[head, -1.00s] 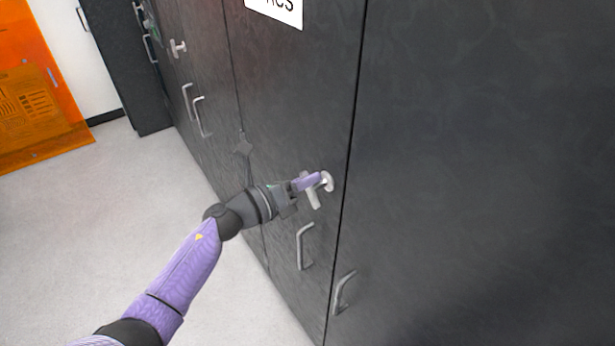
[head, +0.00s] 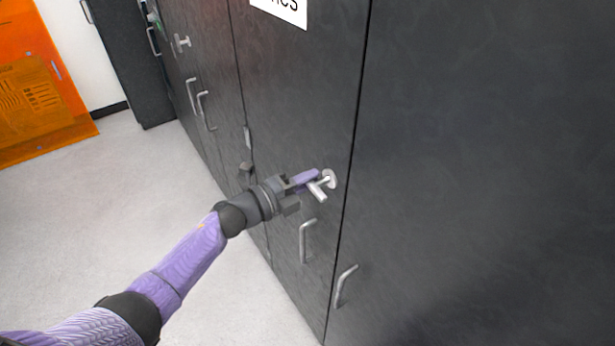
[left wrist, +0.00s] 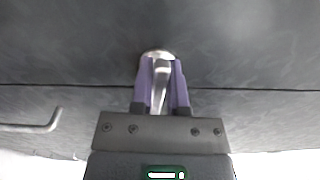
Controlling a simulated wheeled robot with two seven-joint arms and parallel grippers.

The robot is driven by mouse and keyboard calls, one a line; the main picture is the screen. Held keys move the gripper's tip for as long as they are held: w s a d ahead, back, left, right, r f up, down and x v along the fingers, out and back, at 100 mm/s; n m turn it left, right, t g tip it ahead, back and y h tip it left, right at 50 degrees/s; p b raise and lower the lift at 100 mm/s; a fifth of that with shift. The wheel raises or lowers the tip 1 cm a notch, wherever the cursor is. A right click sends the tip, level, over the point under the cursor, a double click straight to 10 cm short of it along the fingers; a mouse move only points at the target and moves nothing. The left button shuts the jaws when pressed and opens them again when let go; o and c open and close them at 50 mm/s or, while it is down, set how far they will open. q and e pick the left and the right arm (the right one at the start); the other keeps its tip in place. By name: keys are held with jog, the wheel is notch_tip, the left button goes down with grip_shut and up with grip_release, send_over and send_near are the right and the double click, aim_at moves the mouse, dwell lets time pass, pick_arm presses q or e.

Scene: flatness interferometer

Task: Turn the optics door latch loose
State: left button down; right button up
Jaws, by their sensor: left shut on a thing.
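The optics door latch (head: 328,181) is a pale metal T-handle on a round base, on the dark cabinet door (head: 290,100) under a white label (head: 284,9) ending in "CS". My left gripper (head: 312,181) is at the latch, its purple fingers shut around the handle. The left wrist view shows the latch handle (left wrist: 160,75) between the two purple fingers (left wrist: 162,88), with the round base just beyond the tips. The right gripper is not in view.
Bar pulls (head: 307,241) and (head: 344,286) stick out below the latch, either side of the door seam. Another latch (head: 181,41) and more pulls are on the doors farther left. An orange panel (head: 38,90) stands at the far left; the pale floor is clear.

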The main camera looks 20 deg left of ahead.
pick_arm(q)
jog(key=shift+f+n, duration=0.15)
jog(key=shift+n, duration=0.15)
dwell(0.4)
jog(key=c, duration=0.6)
grip_release()
jog(key=v, duration=1)
